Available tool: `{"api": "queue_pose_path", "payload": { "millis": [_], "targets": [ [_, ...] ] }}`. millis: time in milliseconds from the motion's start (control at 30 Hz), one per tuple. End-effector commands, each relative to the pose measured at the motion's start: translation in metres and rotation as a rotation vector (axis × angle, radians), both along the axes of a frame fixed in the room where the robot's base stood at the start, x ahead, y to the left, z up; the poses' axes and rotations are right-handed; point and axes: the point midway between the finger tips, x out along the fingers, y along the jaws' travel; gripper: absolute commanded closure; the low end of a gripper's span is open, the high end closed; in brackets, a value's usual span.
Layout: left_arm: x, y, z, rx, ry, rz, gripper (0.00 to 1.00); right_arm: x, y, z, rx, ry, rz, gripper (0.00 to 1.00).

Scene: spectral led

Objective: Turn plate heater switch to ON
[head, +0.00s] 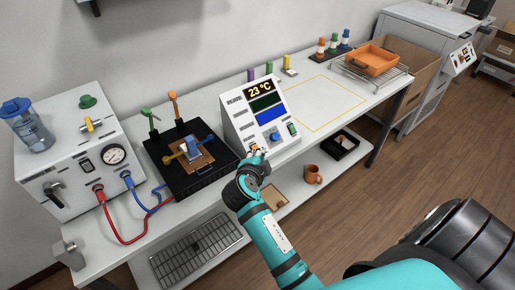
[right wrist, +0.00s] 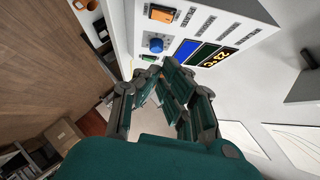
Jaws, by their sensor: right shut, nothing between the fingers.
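A white control box (head: 236,122) stands on the bench, its sloped front showing a 23 °C display (head: 261,88). Its front carries a blue knob (head: 274,137), a green switch (head: 292,128) and an orange switch, which shows clearly in the right wrist view (right wrist: 160,13). My right gripper (head: 255,153) is shut and empty at the lower left of the panel, partly hiding the orange switch. In the right wrist view its fingers (right wrist: 163,73) point towards the panel; contact cannot be told. My left gripper is not in view.
Left of the box is a black plate unit (head: 190,187) with a fixture on it. Further left stands a white pump unit (head: 60,160) with red and blue hoses. A yellow-outlined area (head: 325,103) on the right is clear. A lower shelf holds a mug (head: 313,174).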

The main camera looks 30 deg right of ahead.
Motion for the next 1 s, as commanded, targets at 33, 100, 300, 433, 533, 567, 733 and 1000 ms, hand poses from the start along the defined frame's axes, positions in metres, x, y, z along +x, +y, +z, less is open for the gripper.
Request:
{"api": "queue_pose_path", "payload": {
  "millis": [33,100,300,433,533,567,733,1000],
  "targets": [
    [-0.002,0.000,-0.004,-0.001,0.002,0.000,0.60,0.008,-0.009,-0.006,-0.006,0.000,0.000,1.00],
    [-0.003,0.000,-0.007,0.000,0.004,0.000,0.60,0.018,-0.019,-0.013,-0.005,0.000,0.000,1.00],
    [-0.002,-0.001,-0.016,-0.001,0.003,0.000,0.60,0.044,-0.047,-0.030,-0.005,0.001,0.001,1.00],
    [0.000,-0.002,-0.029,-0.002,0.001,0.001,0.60,0.060,-0.044,-0.044,-0.002,0.001,0.002,1.00],
    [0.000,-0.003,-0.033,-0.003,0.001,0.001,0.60,0.068,-0.042,-0.050,0.000,0.001,0.002,1.00],
    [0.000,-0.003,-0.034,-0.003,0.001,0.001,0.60,0.070,-0.042,-0.050,0.000,0.001,0.002,1.00],
    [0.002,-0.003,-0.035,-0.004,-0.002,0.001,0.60,0.074,-0.042,-0.052,0.000,0.002,0.002,1.00],
    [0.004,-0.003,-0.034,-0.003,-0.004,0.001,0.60,0.074,-0.041,-0.052,0.000,0.002,0.002,1.00]
  ]
}}
